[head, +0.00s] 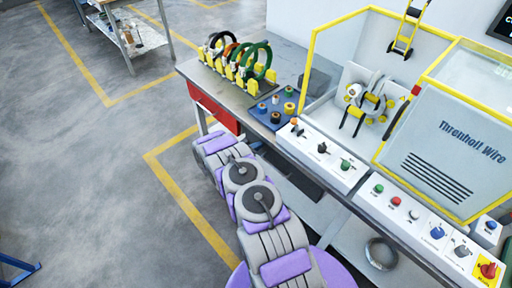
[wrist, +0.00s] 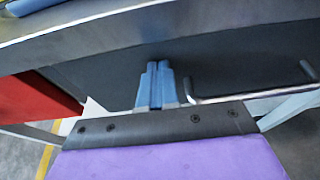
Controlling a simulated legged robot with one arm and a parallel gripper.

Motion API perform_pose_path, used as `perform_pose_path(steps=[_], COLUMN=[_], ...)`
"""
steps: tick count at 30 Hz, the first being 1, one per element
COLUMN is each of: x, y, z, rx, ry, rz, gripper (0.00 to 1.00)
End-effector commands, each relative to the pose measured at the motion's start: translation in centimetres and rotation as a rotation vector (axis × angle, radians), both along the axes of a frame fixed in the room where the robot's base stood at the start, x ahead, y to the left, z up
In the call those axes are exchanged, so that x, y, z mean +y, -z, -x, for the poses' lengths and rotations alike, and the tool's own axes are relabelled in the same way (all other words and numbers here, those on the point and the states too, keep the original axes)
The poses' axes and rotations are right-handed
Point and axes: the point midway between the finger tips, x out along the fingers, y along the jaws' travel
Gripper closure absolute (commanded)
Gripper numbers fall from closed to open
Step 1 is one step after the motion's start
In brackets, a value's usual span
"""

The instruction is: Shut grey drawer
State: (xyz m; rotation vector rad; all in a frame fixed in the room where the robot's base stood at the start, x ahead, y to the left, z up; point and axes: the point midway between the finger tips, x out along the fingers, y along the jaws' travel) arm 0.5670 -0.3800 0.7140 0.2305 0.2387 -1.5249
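The grey drawer (wrist: 240,72) shows in the wrist view as a dark grey front under the bench edge, with a metal bar handle (wrist: 250,97) on its right part. In the head view my arm and the bench hide much of it, and I cannot tell how far out it stands. My gripper (wrist: 157,68) shows two blue fingers side by side with almost no gap, shut with nothing seen between them. The fingers are in front of the dark front, left of the handle. I cannot tell whether they touch it.
A red drawer (head: 213,108) is at the bench's left end, also at left in the wrist view (wrist: 35,98). The bench top (head: 215,83) carries coils on yellow holders and a blue tray (head: 267,112). A wrapping machine and control panels stand at right. Open floor lies left.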

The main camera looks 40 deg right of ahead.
Motion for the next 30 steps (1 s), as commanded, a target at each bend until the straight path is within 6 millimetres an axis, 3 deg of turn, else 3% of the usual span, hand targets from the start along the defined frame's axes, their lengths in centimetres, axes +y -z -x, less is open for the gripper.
perform_pose_path(steps=[7, 15, 21, 30], x=[5.1, 11.2, 13.4, 14.2], y=[-0.3, -2.3, -2.8, -3.0], z=[-0.1, 0.0, 0.1, 0.2], rx=[0.005, 0.005, 0.004, 0.005], ry=[-0.007, -0.008, -0.006, -0.005], rz=[0.008, 0.011, 0.006, 0.004], gripper=[1.00, 1.00, 1.00, 1.00])
